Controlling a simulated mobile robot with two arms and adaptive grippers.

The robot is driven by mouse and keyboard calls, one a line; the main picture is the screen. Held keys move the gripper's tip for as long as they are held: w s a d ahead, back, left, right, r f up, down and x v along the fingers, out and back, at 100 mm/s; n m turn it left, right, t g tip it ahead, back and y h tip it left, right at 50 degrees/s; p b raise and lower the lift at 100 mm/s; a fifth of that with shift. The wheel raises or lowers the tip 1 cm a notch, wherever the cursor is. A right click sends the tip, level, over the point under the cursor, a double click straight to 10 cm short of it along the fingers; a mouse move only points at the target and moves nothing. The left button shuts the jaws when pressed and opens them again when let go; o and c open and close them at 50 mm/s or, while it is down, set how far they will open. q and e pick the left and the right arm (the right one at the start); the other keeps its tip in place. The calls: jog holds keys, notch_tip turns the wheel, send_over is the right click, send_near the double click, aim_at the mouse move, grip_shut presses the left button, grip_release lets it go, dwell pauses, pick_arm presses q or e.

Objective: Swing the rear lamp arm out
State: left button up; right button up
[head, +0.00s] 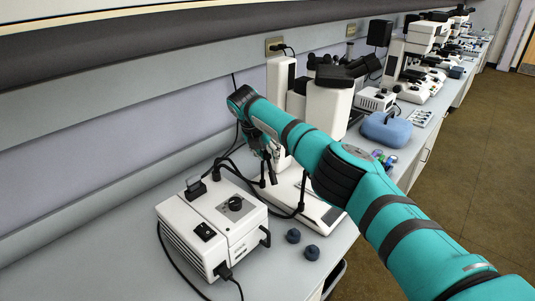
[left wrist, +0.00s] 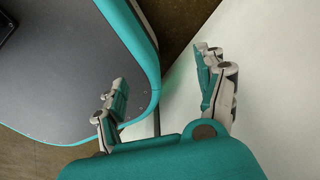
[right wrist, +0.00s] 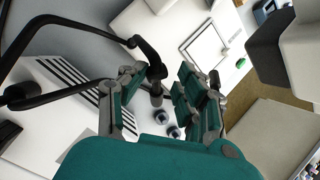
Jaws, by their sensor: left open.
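The white lamp box (head: 212,225) stands on the bench and carries two black lamp arms. The front arm (head: 285,213) bends up beside the microscope base. The rear arm (head: 228,163) curves toward my right gripper (head: 268,165), which points down from above. In the right wrist view, a black lamp arm (right wrist: 85,27) ends in a dark head (right wrist: 152,60) at the gap of my right gripper (right wrist: 160,75). The fingers stand apart; whether one touches the head I cannot tell. My left gripper (left wrist: 163,70) is open and empty, away from the bench.
The white microscope (head: 325,108) stands behind my right forearm. A blue case (head: 386,130) and more instruments stand farther along. The wall is close behind the lamp box.

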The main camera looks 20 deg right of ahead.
jog(key=shift+w+a+r, duration=0.2)
jog(key=shift+a+r, duration=0.25)
jog(key=shift+r, duration=0.35)
jog(key=v, duration=1)
jog(key=shift+s, duration=0.4)
jog(key=shift+d+r, duration=0.1)
